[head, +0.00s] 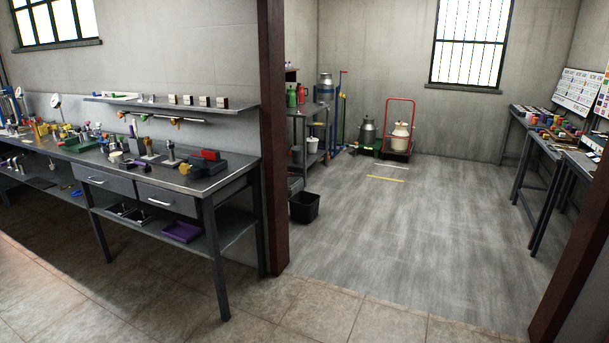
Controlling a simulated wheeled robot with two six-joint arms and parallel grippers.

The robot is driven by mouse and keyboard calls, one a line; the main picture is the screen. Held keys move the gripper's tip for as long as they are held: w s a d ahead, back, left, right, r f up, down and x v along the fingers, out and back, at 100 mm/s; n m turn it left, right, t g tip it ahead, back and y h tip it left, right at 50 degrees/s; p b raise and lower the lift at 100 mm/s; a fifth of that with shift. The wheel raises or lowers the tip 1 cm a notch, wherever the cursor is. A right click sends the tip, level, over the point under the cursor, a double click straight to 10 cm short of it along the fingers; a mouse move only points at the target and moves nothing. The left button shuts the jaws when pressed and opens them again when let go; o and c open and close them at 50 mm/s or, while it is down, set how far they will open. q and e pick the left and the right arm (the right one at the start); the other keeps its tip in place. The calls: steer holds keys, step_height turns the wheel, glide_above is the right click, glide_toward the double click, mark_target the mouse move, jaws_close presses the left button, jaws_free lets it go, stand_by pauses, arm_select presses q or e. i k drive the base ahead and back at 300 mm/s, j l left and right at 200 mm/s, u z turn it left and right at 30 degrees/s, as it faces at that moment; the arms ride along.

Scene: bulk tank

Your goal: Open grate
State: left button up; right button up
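No grate can be made out in the head view. Neither of my grippers shows in this view. A doorway with dark red-brown posts (273,140) stands ahead, and a room with a grey floor (400,230) lies beyond it. No opening or cover can be told on the visible part of that floor.
A workbench (225,183) with tools and drawers stands at the left. A black bin (304,207) sits just inside the doorway, beside a metal shelf (309,110). A red hand truck (399,115) with a can stands at the back. Tables (538,150) line the right. The middle floor is clear.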

mark_target(297, 178)
steer(key=i+l+z, duration=0.1)
steer(key=i+z, duration=0.4)
steer(key=i, duration=5.7)
steer(key=i+u, duration=0.25)
steer(key=i, duration=0.25)
steer(key=i+l+u, duration=0.2)
steer(key=i, duration=0.35)
steer(key=i+l+u, duration=0.25)
steer(key=i, duration=0.25)
steer(key=i+l+u, duration=0.25)
steer(key=i+l, duration=0.1)
steer(key=i, duration=0.1)
